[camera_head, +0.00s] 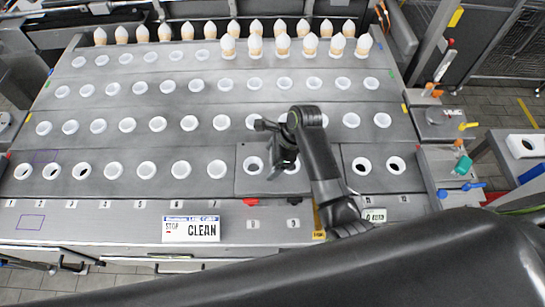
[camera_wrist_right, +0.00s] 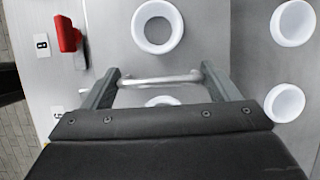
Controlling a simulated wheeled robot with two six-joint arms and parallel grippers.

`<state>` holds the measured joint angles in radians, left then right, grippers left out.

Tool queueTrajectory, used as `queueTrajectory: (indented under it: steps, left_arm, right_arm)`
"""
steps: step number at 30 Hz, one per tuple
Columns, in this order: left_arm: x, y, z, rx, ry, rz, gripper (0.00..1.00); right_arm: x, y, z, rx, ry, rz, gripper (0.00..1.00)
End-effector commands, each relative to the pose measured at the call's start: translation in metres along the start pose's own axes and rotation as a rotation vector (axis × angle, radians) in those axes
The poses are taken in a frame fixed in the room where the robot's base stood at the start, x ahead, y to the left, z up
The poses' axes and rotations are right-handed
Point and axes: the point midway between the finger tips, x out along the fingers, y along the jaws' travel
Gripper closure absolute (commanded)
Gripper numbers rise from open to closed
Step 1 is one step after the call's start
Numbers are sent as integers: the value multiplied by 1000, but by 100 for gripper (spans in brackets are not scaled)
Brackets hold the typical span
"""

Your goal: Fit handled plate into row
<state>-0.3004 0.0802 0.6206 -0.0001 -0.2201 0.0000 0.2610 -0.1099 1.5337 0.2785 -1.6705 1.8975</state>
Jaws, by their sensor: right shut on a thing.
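The handled plate (camera_head: 244,186) is a grey panel with white-rimmed holes in the front row, between the holed panel at left and the panel with two holes at right. Its left seam is visible; my arm hides part of its right side. I cannot tell whether it lies flush. My right gripper (camera_head: 283,163) is over the plate. In the right wrist view, the pale bar handle (camera_wrist_right: 158,80) spans between the two fingers of my right gripper (camera_wrist_right: 160,74), which is shut on it. My left gripper is not in view.
Rows of white-rimmed holes (camera_head: 157,124) cover the sloped grey bench. Several white cones (camera_head: 283,43) stand along the back. A CLEAN sign (camera_head: 191,229) is at the front. A red tab (camera_wrist_right: 68,36) shows beside the handle. Coloured valves (camera_head: 463,165) and fittings are at right.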

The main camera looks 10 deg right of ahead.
Motion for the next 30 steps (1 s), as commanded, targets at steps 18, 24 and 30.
queueTrajectory:
  steps: [18, 24, 30]
  left_arm:
    - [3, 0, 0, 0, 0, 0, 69]
    - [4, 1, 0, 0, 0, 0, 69]
    - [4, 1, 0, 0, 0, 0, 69]
  right_arm:
    - [11, -1, -4, -2, -2, -2, 71]
    - [15, -1, -5, -2, -2, -3, 71]
    - [17, -1, -6, -2, -2, -3, 11]
